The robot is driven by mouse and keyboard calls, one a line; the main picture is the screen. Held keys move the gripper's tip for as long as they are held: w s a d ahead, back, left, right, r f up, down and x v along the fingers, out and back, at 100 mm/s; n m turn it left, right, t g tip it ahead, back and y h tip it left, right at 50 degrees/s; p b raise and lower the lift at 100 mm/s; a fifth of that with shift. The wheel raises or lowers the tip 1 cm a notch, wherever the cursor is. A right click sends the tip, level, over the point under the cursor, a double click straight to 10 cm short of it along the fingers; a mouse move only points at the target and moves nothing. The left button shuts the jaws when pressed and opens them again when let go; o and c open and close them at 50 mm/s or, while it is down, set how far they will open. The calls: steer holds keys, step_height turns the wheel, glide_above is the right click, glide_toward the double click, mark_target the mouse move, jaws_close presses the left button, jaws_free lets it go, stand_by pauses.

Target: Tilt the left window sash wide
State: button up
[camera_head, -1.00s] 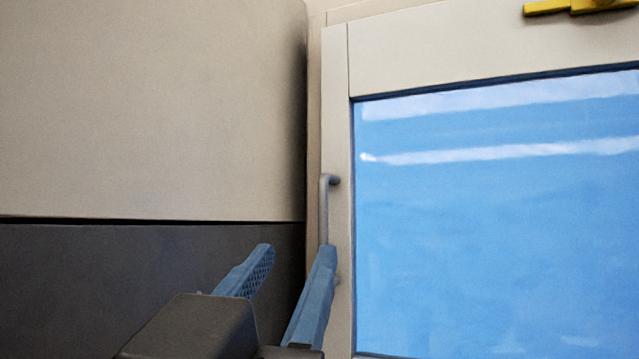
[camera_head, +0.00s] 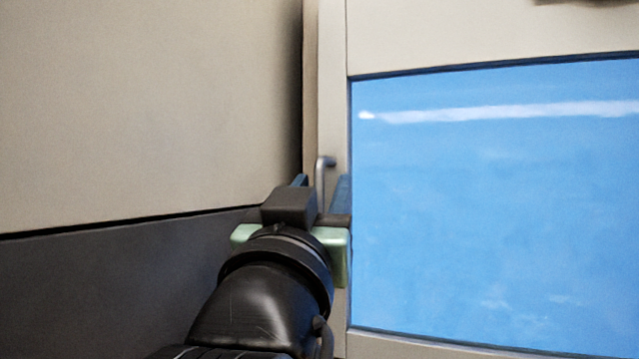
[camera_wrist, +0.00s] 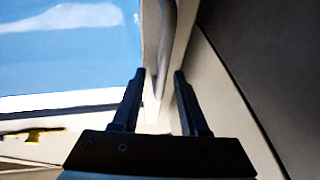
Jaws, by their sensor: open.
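The left window sash has a pale frame (camera_head: 333,110) around a blue pane (camera_head: 490,200), and it looks shut. A slim grey bar handle (camera_head: 321,178) stands upright on the frame's left stile. My gripper (camera_head: 321,184) is open, with one blue finger on each side of the handle in the head view. In the wrist view the handle (camera_wrist: 166,45) runs down to the gap between the open fingers of my gripper (camera_wrist: 158,73). Touching cannot be told. The handle's lower end is hidden behind my gripper in the head view.
A beige wall (camera_head: 140,100) with a dark lower band (camera_head: 110,285) fills the left, close beside my gripper. A yellow piece (camera_wrist: 35,134) shows at the lower left of the wrist view.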

jaws_close()
steer(key=shift+f, duration=0.1)
stand_by(1.3)
